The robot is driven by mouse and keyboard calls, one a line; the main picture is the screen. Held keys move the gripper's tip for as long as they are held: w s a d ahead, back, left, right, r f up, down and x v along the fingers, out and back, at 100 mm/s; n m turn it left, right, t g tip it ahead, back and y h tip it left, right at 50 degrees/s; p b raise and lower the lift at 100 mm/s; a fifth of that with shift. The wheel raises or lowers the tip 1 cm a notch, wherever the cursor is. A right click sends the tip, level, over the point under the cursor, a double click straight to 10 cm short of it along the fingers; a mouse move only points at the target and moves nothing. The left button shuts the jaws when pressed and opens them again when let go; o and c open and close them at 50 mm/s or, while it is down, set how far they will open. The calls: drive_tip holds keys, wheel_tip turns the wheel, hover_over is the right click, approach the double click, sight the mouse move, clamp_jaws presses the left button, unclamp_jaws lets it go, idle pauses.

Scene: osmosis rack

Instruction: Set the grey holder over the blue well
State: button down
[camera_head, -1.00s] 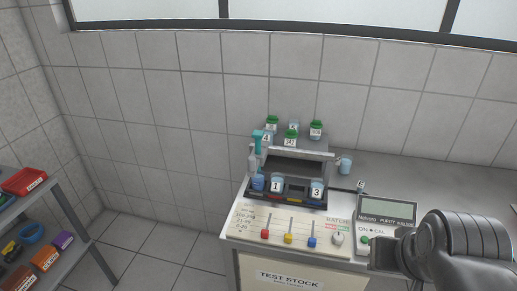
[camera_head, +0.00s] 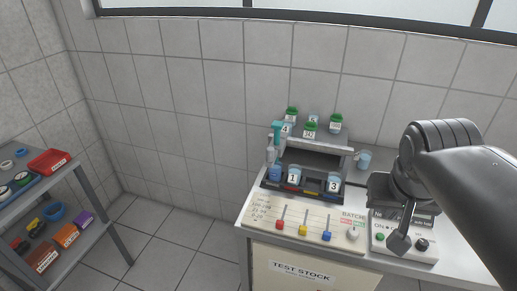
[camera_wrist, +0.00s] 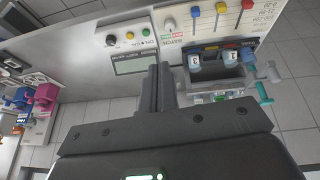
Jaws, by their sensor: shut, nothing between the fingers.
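The dark rack (camera_head: 262,184) stands at the back of the bench. It holds a blue cup (camera_head: 275,173) at left and cups labelled 1 (camera_head: 293,175) and 3 (camera_head: 334,182). A grey bar (camera_head: 325,148) lies across the rack's upper part; I cannot tell whether this is the grey holder. My gripper (camera_head: 399,243) points down in front of the purity meter, right of the rack, apart from it. Its fingers (camera_wrist: 159,88) are together and empty; the rack (camera_wrist: 222,84) is right of them in the wrist view.
Red, yellow and blue sliders (camera_head: 304,230) stand on the front panel. The purity meter (camera_head: 418,255) is partly hidden by my arm. Green-capped jars (camera_head: 310,128) stand behind the rack, a small cup (camera_head: 364,160) to its right. A shelf with coloured bins (camera_head: 66,235) is at left.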

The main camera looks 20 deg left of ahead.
drive_tip(key=w+a+r+n+h, duration=0.1)
drive_tip(key=w+a+r+h, duration=0.15)
drive_tip(key=w+a, duration=1.35)
drive_tip(key=a+f, duration=0.2)
drive_tip(key=a, duration=1)
drive_tip(key=w+a+f+t+h, duration=0.1)
drive_tip(key=a+f, duration=0.1)
drive_tip(key=a, duration=1)
drive_tip(key=shift+a+f, duration=0.15)
drive_tip(key=shift+a, duration=0.05)
drive_tip(key=shift+w+f, duration=0.1)
drive_tip(key=w+d+f, duration=0.5)
drive_tip(key=d+f, duration=0.2)
drive_tip(key=shift+w+d+f, duration=0.25)
drive_tip(key=shift+w+f, duration=0.15)
